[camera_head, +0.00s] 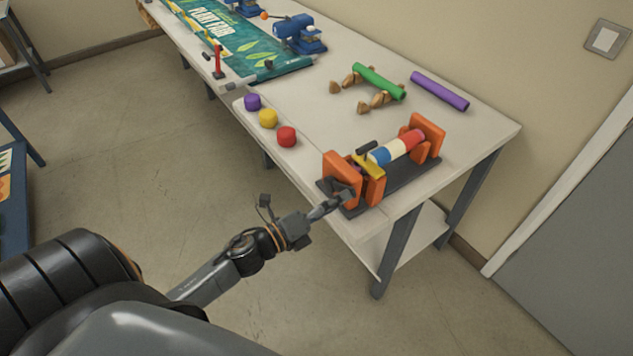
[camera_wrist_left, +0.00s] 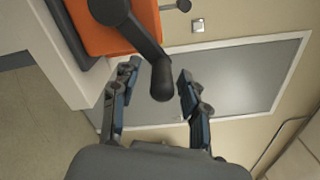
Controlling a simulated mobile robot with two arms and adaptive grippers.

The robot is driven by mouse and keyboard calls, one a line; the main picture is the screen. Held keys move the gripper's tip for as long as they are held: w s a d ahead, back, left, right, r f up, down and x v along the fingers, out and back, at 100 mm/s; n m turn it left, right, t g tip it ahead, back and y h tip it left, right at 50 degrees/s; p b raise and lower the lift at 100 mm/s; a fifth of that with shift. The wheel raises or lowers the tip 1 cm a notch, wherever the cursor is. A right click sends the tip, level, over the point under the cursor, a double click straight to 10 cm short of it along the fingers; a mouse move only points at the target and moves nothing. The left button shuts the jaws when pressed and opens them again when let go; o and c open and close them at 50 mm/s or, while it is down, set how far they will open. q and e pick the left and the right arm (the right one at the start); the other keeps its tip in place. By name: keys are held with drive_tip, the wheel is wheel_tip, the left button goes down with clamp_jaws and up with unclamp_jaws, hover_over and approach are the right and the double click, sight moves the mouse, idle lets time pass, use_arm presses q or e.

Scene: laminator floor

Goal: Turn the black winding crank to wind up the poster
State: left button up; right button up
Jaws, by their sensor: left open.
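The winding stand (camera_head: 426,128) has orange end blocks on a dark base at the front right of the table. A roll banded blue, white and red (camera_head: 398,147) lies between the blocks. The black winding crank (camera_wrist_left: 140,35) is on the outer face of the near orange block; in the head view it is mostly hidden by my gripper. My left gripper (camera_head: 335,203) is at the crank, beside the near block. In the left wrist view its fingers (camera_wrist_left: 160,84) are apart, with the crank's rounded handle between them and a gap visible on both sides. My right gripper is not in view.
A yellow bar (camera_head: 369,165) crosses near the close block. Purple (camera_head: 252,102), yellow (camera_head: 268,118) and red (camera_head: 287,136) caps stand along the table's front edge. A green tube (camera_head: 379,81), a purple tube (camera_head: 439,91) and a printed green poster (camera_head: 250,48) lie further back.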

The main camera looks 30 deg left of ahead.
use_arm(q)
drive_tip(key=v, duration=1.1)
drive_tip(key=shift+s, duration=0.2)
drive_tip(key=s+a+f+n+g+y, duration=0.15)
drive_tip(key=f+n, duration=0.35)
drive_tip(key=f, duration=0.5)
drive_tip(key=s+a+f+n+g+y, duration=0.1)
drive_tip(key=s+f+n+g+y, duration=0.3)
drive_tip(key=f, duration=0.7)
drive_tip(key=a+f+n+y, duration=0.1)
drive_tip(key=f+n, duration=0.6)
drive_tip(key=f, duration=0.3)
drive_tip(key=s+d+f+n+g, duration=0.3)
drive_tip(key=s+f, duration=0.6)
drive_tip(key=s, duration=0.3)
drive_tip(key=s+d+f+n+g, duration=0.4)
drive_tip(key=s+f+n+g, duration=0.2)
drive_tip(key=s+f, duration=0.4)
drive_tip(key=shift+s+f+g, duration=0.3)
drive_tip(key=shift+s+g, duration=0.25)
drive_tip(key=shift+s, duration=0.4)
